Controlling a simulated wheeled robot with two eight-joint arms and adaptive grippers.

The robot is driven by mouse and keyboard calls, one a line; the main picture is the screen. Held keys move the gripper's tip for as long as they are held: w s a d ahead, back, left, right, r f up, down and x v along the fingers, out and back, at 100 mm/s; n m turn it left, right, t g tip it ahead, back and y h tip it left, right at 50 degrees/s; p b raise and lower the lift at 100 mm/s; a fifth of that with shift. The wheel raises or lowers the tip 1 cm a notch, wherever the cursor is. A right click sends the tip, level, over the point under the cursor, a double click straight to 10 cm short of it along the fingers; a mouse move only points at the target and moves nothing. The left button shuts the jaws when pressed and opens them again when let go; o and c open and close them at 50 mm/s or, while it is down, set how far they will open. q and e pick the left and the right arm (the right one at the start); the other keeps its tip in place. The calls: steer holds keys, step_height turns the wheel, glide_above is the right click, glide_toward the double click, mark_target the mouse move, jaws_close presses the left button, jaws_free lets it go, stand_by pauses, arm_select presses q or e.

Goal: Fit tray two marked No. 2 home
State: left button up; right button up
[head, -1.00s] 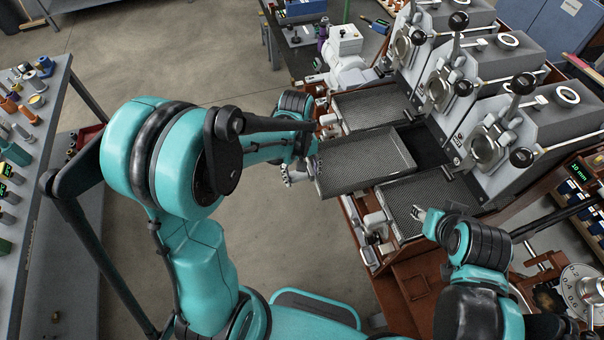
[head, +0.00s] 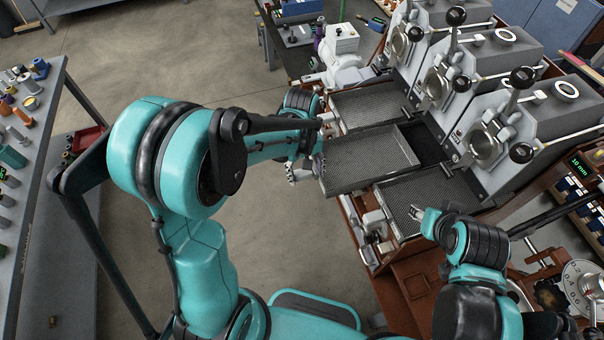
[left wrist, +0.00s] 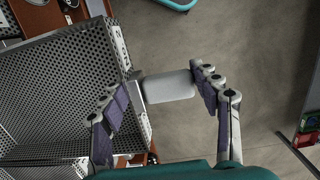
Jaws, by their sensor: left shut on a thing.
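Tray two (head: 368,160) is a dark perforated metal tray in the middle bay, partly pulled out to the left, with a dark gap beyond its inner end. In the left wrist view its perforated surface (left wrist: 65,75) fills the left side, and a white label with a partly readable mark (left wrist: 119,45) is on its front edge. My left gripper (head: 306,172) is at the tray's outer end. In the left wrist view its fingers (left wrist: 163,100) stand either side of the pale handle (left wrist: 168,87), shut on it. My right gripper (head: 416,212) is over the near tray; its jaw state is unclear.
Similar trays sit in the far bay (head: 372,106) and near bay (head: 425,198). Roaster units with levers (head: 488,140) stand right of them. A white grinder-like machine (head: 342,62) stands beyond. A bench with small cylinders (head: 25,120) is at left, with open floor between.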

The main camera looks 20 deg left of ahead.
mark_target(351, 169)
arm_select(q)
steer(key=shift+w+d+b, duration=0.2)
steer(key=shift+w+d, duration=1.15)
steer(key=shift+d, duration=0.6)
steer(key=shift+w+d+b, duration=0.25)
steer(key=shift+w+d, duration=1.05)
steer(key=shift+d, duration=0.7)
steer(key=shift+w+d+b, duration=0.2)
steer(key=shift+w+d, duration=1.15)
steer(key=shift+d, duration=0.6)
steer(key=o, duration=1.6)
steer(key=r, duration=0.8)
steer(key=w+a+r, duration=0.1)
steer(key=r, duration=0.3)
steer(key=shift+f, duration=0.1)
